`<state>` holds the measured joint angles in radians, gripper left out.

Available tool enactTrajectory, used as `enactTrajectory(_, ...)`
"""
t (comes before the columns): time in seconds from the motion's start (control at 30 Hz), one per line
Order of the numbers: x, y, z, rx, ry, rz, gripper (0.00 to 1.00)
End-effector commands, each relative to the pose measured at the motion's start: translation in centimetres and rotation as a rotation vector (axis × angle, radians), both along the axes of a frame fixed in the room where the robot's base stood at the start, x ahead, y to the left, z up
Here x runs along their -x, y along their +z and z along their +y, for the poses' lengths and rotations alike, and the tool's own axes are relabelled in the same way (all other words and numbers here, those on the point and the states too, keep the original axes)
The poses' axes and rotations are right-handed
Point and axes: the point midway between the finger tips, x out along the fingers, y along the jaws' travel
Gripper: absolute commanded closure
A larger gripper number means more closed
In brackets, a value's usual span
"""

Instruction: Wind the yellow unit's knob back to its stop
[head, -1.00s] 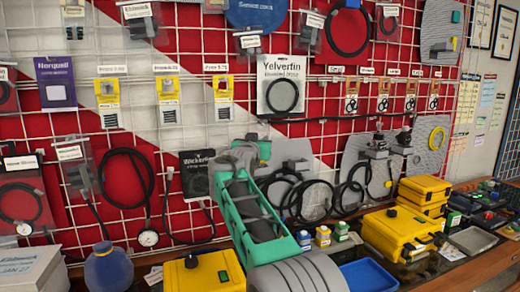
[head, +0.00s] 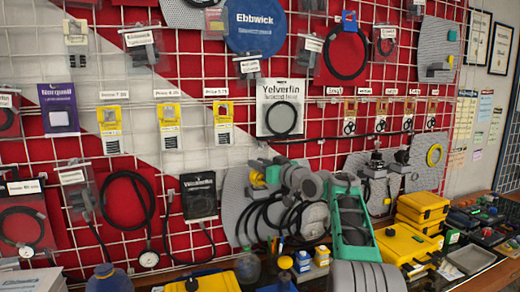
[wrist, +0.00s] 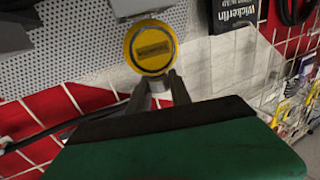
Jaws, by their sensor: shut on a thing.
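The yellow unit (head: 257,179) is mounted on a grey perforated panel on the wall grid. In the wrist view its round yellow face (wrist: 151,47) carries a dark-edged label, with a grey body behind it. My gripper (wrist: 160,80) comes in from below in that view, its two narrow fingers at the lower edge of the yellow face. It is shut on what appears to be the unit's knob, which the fingers and the yellow face mostly hide. In the head view my wrist lies just right of the unit, and the fingertips are too small to make out.
Black hoses (head: 262,215) hang on the panel below my wrist. A second dark regulator (head: 377,163) is on the panel to the right. Yellow cases (head: 408,245) and a blue tray stand on the bench below. A black package (head: 199,197) hangs left of the panel.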

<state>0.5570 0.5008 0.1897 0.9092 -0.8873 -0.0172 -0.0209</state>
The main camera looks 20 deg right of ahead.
Motion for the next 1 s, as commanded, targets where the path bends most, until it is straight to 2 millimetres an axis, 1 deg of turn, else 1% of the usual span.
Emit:
enactTrajectory(0.03, -0.06, 0.82, -0.17, -0.002, 0.023, 0.003, 1.00)
enactTrajectory(0.3, -0.02, 0.04, 0.16, 0.000, 0.071, -0.002, 1.00)
enactTrajectory(1.0, -0.04, 0.06, 0.15, 0.001, 0.084, -0.001, 1.00)
